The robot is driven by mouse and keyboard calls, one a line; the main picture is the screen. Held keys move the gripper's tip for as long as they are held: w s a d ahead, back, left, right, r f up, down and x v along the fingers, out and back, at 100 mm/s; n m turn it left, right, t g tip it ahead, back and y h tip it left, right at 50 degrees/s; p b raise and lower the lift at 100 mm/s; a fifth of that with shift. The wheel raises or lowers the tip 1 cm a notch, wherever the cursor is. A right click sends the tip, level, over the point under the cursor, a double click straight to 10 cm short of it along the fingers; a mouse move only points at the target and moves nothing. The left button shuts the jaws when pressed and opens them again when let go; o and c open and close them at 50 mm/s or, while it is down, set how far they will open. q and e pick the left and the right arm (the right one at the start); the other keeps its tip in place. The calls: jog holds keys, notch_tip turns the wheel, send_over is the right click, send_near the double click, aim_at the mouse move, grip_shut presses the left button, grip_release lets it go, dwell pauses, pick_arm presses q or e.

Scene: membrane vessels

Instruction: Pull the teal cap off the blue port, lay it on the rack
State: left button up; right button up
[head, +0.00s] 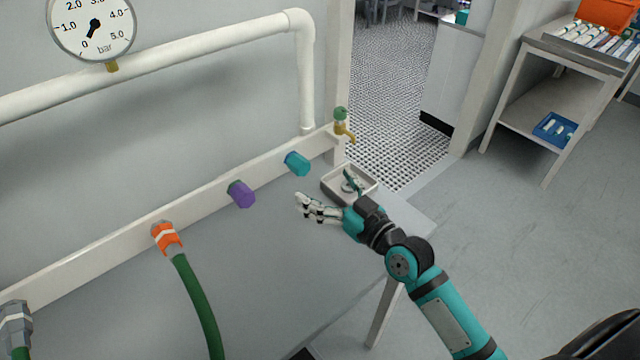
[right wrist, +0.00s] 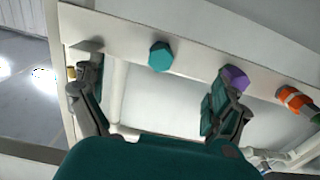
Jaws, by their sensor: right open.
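The teal cap (head: 297,163) sits on the pale wall rail, and the port behind it is hidden. In the right wrist view, the teal cap (right wrist: 161,57) lies beyond and between my spread fingers, touched by neither. My right gripper (head: 326,192) is open and empty, a little below and right of the cap in the head view. Its two fingers also show in the right wrist view (right wrist: 155,78). I cannot tell which thing is the rack. My left gripper is not in view.
A purple cap (head: 241,193) and an orange connector (head: 166,238) with a green hose sit left along the rail. A brass tap (head: 344,128) is at its right end, above a white tray (head: 331,187). The grey bench (head: 270,260) is mostly clear.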

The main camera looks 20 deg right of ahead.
aim_at(305, 170)
jog(key=x, duration=0.3)
jog(key=shift+r, duration=0.15)
jog(key=x, duration=0.3)
jog(key=shift+b+x, duration=0.3)
jog(key=shift+x, duration=0.5)
jog(key=shift+w+a, duration=0.25)
jog(key=shift+w, duration=0.25)
jog(key=shift+c, duration=0.7)
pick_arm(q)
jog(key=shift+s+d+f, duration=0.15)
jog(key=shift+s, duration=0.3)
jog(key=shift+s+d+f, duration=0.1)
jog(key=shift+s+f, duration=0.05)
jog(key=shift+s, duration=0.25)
pick_arm(e)
grip_shut()
